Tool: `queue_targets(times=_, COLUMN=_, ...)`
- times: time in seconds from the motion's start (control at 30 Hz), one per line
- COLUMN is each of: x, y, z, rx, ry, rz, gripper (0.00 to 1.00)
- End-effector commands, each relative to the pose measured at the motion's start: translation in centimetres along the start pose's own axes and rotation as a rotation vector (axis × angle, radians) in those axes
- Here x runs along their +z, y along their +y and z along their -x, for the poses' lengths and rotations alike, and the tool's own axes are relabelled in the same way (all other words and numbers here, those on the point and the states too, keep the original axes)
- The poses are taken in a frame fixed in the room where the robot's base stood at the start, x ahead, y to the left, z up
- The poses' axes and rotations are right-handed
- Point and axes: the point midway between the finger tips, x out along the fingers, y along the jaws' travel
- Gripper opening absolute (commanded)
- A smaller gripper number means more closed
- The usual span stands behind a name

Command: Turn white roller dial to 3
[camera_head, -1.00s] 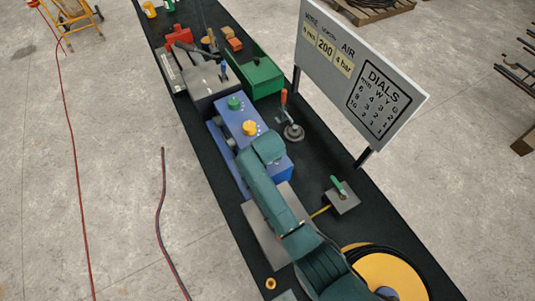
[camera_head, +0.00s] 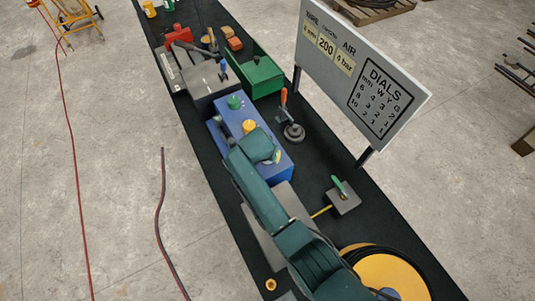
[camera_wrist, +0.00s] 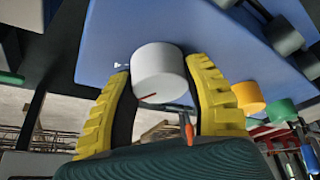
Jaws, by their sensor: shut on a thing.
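The white roller dial (camera_wrist: 158,72) is on the blue box (camera_wrist: 215,40) in the wrist view. It is a white cylinder with a red mark near its rim, pointing to the lower left in that view. My gripper (camera_wrist: 163,85) has yellow ridged fingers on both sides of the dial and is shut on it. In the head view the blue box (camera_head: 282,172) is partly behind my arm, and the white dial is hidden there. A yellow dial (camera_head: 250,126) and a green dial (camera_head: 235,102) sit on top of the box. Number marks on the white dial cannot be read.
A board (camera_head: 362,62) with a DIALS table stands right of the black bench (camera_head: 208,165). Floor to the left is mostly open.

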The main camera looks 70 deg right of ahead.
Motion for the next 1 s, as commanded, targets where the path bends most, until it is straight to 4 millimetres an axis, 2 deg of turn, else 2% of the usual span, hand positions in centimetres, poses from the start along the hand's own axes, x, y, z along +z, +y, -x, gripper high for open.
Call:
queue_targets(times=0.1, x=0.4, y=0.1, z=-0.4, rx=0.002, ry=-0.007, rz=0.002, gripper=0.14)
queue_targets(times=0.13, x=0.4, y=0.1, z=-0.4, rx=0.002, ry=-0.007, rz=0.002, gripper=0.56)
queue_targets(times=0.27, x=0.3, y=0.1, z=-0.3, rx=0.001, ry=-0.005, rz=0.002, gripper=0.80)
queue_targets(times=0.57, x=0.1, y=0.0, z=0.1, rx=-0.001, ry=-0.001, rz=0.001, gripper=0.80)
queue_targets(times=0.67, x=0.0, y=-0.1, z=1.1, rx=-0.003, ry=0.001, rz=0.001, gripper=0.80)
queue_targets(times=1.0, x=0.1, y=0.0, z=9.1, rx=-0.003, ry=0.000, rz=0.002, gripper=0.80)
